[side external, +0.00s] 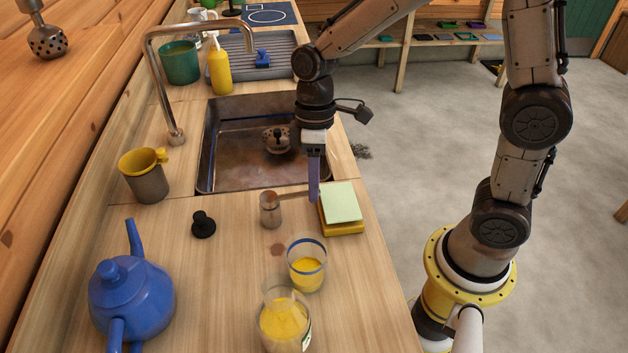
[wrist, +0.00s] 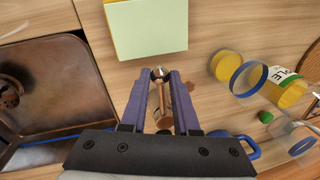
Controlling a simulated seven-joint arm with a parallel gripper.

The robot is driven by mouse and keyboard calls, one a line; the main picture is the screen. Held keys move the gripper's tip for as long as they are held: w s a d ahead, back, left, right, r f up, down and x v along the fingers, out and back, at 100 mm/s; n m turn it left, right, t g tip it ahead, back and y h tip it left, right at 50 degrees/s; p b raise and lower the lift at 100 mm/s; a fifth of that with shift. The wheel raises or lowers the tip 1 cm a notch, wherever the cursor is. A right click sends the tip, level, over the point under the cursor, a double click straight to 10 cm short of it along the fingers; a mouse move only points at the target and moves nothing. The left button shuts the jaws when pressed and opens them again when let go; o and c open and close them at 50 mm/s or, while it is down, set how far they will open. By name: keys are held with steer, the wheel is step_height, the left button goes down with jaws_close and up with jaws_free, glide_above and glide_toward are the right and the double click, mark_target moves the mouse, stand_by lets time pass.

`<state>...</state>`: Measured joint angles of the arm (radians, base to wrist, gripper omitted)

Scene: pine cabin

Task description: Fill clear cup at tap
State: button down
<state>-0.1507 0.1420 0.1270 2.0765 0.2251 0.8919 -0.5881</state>
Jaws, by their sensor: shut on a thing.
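My gripper (side external: 313,192) points down over the counter between the sink and the sponge block. Its purple fingers (wrist: 161,85) are shut on the handle of a small metal dipper (side external: 270,211); the dipper's bowl is at or just above the wood, I cannot tell which. A clear cup (side external: 307,268) with a blue band and yellow in its lower part stands upright nearer the camera, apart from my gripper. A clear labelled jar (side external: 284,325), also with yellow in it, stands beside it.
The steel sink (side external: 203,160) holds a perforated strainer (side external: 277,139). A pale green-topped yellow block (side external: 341,205) lies at the counter's edge. A black stopper (side external: 203,224), blue teapot (side external: 131,295) and grey-yellow mug (side external: 146,180) stand on the left. Bare wood lies between them.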

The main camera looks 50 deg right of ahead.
steer(key=m, duration=0.1)
steer(key=s+a+m, duration=0.1)
steer(key=shift+s+a+m, duration=0.15)
steer(key=shift+a+m, duration=0.1)
steer(key=shift+m, duration=0.05)
steer(key=shift+s+a+m+t, duration=0.2)
steer(key=shift+a+m, duration=0.15)
steer(key=shift+m, duration=0.2)
steer(key=shift+s+a+m+t, duration=0.2)
steer(key=shift+a+m, duration=0.15)
steer(key=shift+m, duration=0.2)
steer(key=c, duration=0.7)
jaws_free()
steer(key=shift+o, duration=0.2)
step_height(320, 180, up, 14)
steer(key=d, duration=0.2)
steer(key=shift+w+d+f, duration=0.15)
steer(key=shift+w+d, duration=0.1)
steer(key=shift+d, duration=0.1)
